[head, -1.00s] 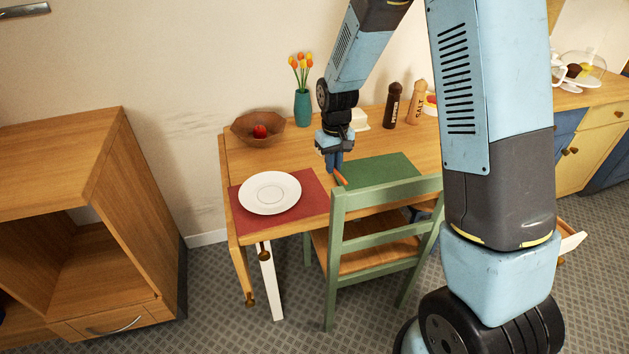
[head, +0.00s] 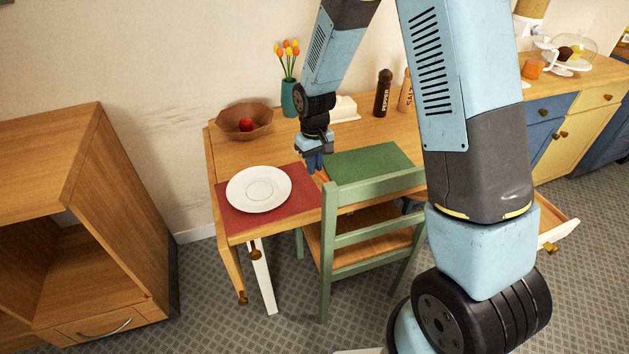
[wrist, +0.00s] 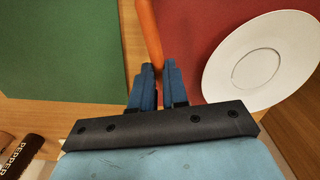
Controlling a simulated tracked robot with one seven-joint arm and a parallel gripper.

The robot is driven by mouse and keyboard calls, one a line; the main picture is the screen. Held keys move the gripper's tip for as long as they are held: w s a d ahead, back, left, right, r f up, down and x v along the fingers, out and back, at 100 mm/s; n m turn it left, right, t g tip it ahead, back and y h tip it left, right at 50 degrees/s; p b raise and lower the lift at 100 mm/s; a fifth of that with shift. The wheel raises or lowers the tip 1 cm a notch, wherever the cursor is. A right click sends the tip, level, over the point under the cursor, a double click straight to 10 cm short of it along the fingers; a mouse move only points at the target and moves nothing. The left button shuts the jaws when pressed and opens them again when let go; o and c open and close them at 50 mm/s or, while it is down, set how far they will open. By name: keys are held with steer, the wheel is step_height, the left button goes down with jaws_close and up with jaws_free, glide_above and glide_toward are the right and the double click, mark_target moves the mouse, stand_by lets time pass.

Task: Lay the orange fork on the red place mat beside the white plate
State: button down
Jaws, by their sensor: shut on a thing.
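My gripper (head: 315,162) is over the table between the two mats, by the red mat's right edge. In the wrist view my gripper (wrist: 158,85) is shut on the orange fork (wrist: 150,35). The fork extends away from the fingers, above the edge of the red place mat (wrist: 200,30). I cannot tell if it touches the mat. The white plate (wrist: 240,75) lies apart from the fork, to its right. In the head view the plate (head: 258,189) rests on the red mat (head: 232,222), left of my gripper. The fork is hard to make out there.
A green mat (head: 370,160) lies right of my gripper, with a green chair (head: 372,192) in front. A wooden bowl (head: 262,123) with a red fruit, a teal vase (head: 289,97) and a pepper mill (head: 383,93) stand at the back. The red mat beside the plate is clear.

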mark_target(315, 187)
steer(key=shift+s+f, duration=0.1)
steer(key=shift+f, duration=3.05)
